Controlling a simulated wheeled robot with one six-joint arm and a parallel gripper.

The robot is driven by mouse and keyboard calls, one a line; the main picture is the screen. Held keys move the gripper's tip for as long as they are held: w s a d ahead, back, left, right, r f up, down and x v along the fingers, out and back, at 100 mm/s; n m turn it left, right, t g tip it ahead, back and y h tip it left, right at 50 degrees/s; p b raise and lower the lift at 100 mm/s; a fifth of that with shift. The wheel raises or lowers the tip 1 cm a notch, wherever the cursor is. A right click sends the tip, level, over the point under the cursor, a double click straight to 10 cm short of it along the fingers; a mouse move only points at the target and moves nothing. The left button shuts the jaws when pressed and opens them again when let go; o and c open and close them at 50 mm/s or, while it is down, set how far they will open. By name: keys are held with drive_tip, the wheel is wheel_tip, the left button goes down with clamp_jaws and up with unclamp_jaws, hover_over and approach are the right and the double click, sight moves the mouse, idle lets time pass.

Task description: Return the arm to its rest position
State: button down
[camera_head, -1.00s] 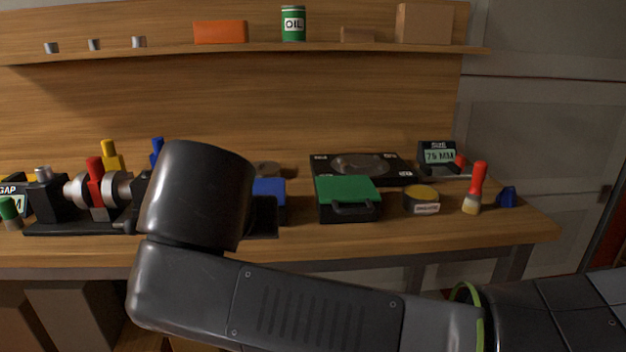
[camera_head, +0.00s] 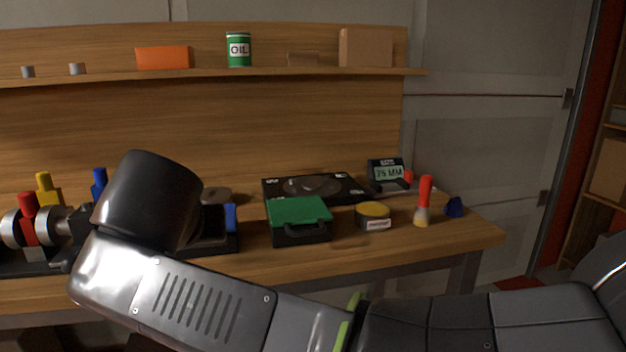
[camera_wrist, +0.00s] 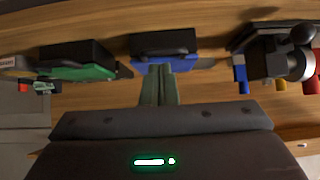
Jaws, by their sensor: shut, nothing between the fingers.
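My arm (camera_head: 205,300) is bent across the lower part of the head view, in front of the workbench (camera_head: 380,255). My gripper is hidden in that view. In the wrist view my gripper (camera_wrist: 158,68) shows with its two fingers together and nothing between them. Its tips overlap the lower edge of a blue case (camera_wrist: 165,42) in the picture; whether they touch it I cannot tell. The wrist view shows the bench upside down.
A green-lidded case (camera_head: 299,211), a yellow-topped tin (camera_head: 373,214), a red-handled brush (camera_head: 424,200) and a size display (camera_head: 388,174) stand on the bench. A rotor rig (camera_head: 30,228) is at left, partly behind my arm. An oil can (camera_head: 238,49) stands on the shelf.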

drive_tip(key=w, duration=0.1)
drive_tip(key=w+f+b, duration=0.1)
drive_tip(key=w, duration=0.1)
drive_tip(key=w+a, duration=0.1)
drive_tip(key=w, duration=0.1)
drive_tip(key=shift+f+b, duration=0.3)
drive_tip(key=shift+f, duration=0.05)
drive_tip(key=shift+r, duration=0.15)
